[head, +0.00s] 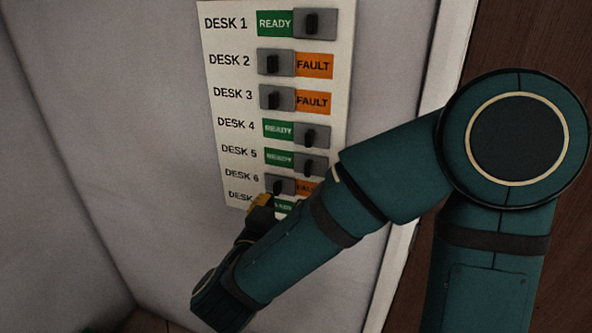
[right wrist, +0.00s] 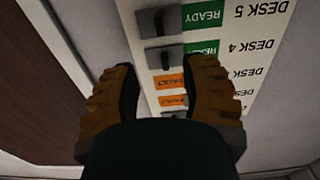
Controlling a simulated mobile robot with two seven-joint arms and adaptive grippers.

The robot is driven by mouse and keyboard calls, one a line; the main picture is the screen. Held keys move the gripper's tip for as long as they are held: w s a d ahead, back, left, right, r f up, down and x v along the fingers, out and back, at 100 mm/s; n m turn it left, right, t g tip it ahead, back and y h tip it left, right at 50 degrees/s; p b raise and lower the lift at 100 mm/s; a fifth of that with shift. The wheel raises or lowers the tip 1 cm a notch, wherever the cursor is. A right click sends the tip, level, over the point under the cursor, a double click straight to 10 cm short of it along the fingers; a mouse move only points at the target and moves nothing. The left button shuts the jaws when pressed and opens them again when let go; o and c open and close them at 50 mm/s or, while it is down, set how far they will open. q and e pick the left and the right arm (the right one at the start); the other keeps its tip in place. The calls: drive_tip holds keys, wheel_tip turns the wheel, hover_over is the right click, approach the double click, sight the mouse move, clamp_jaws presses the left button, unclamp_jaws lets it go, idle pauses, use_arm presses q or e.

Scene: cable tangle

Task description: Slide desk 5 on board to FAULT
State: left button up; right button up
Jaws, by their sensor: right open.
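The white board (head: 232,100) hangs on the wall with labelled rows, each with a grey slider. The desk 5 slider (head: 311,165) sits at the right of its row, with green READY (head: 279,157) showing on its left. In the right wrist view the board is upside down, and the desk 5 slider (right wrist: 158,21) is at the top. My right gripper (head: 262,203) is at the board's lower part, near the desk 6 and lowest rows. Its orange fingers (right wrist: 158,72) are open, with nothing seen held between them. My left gripper is not in view.
Desk 1 (head: 314,24) and desk 4 (head: 311,137) show READY. Desk 2 (head: 275,63), desk 3 (head: 276,98) and desk 6 (head: 280,185) show FAULT. My right arm partly covers the lowest rows. A brown door (head: 505,40) stands right; bare wall is left.

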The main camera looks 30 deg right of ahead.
sight(307, 170)
drive_tip(key=p+x, duration=0.1)
drive_tip(key=x, duration=1.2)
drive_tip(key=shift+w+d+f, duration=0.1)
drive_tip(key=shift+w+d, duration=0.05)
drive_tip(key=shift+w, duration=0.05)
clamp_jaws()
